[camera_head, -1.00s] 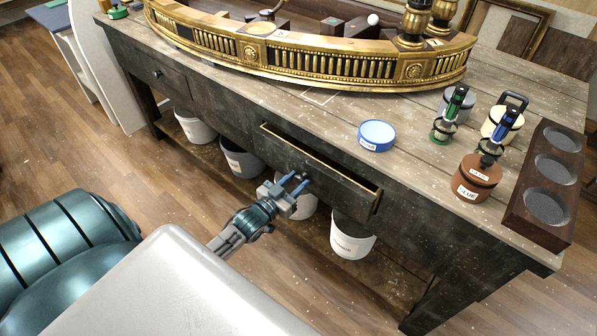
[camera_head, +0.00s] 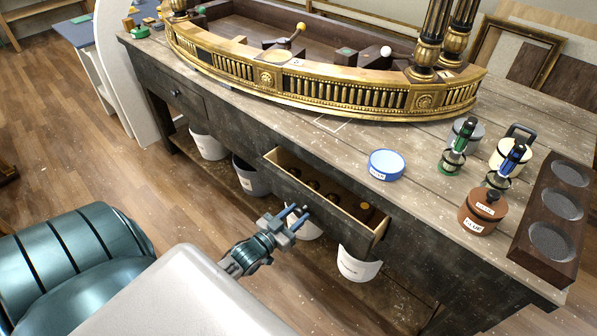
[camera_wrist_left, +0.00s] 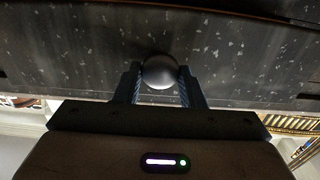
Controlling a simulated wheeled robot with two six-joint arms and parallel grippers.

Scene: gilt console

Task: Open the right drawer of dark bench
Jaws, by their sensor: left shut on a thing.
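The dark bench (camera_head: 225,122) has its right drawer (camera_head: 335,216) pulled partly out, with several items visible inside. My left gripper (camera_head: 298,214) is at the middle of the drawer's front. In the left wrist view, my left gripper (camera_wrist_left: 158,85) is shut on a round dark knob (camera_wrist_left: 159,71), with a finger on each side of it. The speckled drawer front (camera_wrist_left: 225,50) fills the view behind the knob. The knob is hidden in the head view. The left drawer (camera_head: 172,94) of the bench is closed. My right gripper is not in view.
A gilt curved piece (camera_head: 330,92) stands on the bench top. A blue tin (camera_head: 386,165), a brown glue pot (camera_head: 482,212) and a dark wooden holder (camera_head: 550,225) stand at the right. White buckets (camera_head: 357,264) sit on the lower shelf. Wooden floor lies open at left.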

